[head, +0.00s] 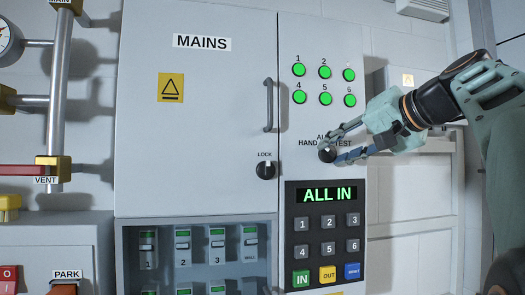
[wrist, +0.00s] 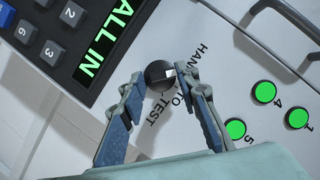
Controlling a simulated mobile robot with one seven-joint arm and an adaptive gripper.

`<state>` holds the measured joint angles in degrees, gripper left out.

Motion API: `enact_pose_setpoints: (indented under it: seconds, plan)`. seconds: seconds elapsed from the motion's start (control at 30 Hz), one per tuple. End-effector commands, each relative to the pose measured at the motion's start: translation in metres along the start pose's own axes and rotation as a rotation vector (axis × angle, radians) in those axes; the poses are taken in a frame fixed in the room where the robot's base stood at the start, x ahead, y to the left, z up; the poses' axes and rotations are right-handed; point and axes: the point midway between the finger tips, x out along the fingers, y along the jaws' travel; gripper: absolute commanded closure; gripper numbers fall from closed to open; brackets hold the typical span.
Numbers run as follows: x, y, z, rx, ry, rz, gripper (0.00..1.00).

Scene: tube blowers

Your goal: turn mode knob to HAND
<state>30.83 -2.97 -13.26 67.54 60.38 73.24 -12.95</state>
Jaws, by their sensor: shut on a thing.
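The mode knob (head: 325,156) is a small round black knob on the grey panel, below the green lights. HAND (head: 309,143) is printed at its upper left and TEST at its upper right; the AUTO label above is partly hidden by my finger. My gripper (head: 335,150) reaches in from the right and is shut on the knob. In the wrist view the fingertips sit on opposite sides of the knob (wrist: 156,80). A white mark on the knob faces the labels, on the side towards HAND (wrist: 203,55); its exact setting is hard to tell.
A keypad (head: 327,235) with an ALL IN display (head: 327,195) lies just below. Several lit green lights (head: 325,72) are above. The LOCK knob (head: 266,171) and door handle (head: 268,105) are to the left, with breakers (head: 183,245) lower left.

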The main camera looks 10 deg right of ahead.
Motion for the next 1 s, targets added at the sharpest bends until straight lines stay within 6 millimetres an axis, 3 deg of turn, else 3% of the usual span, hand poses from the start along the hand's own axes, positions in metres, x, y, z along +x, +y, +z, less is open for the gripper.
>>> enact_pose_setpoints:
  seconds: [0.03,0.53,0.57,0.67,1.0]
  plan:
    - [-0.0015,-0.0100,-0.0033,-0.017,0.011,-0.013,0.95]
    - [-0.0010,-0.0099,-0.0027,-0.035,0.010,-0.004,0.95]
    - [-0.0010,-0.0099,-0.0026,-0.035,0.010,-0.004,0.70]
    - [-0.0007,-0.0096,-0.0022,-0.034,0.008,-0.004,0.59]
    - [0.0002,-0.0049,-0.0006,-0.028,0.003,0.002,0.59]
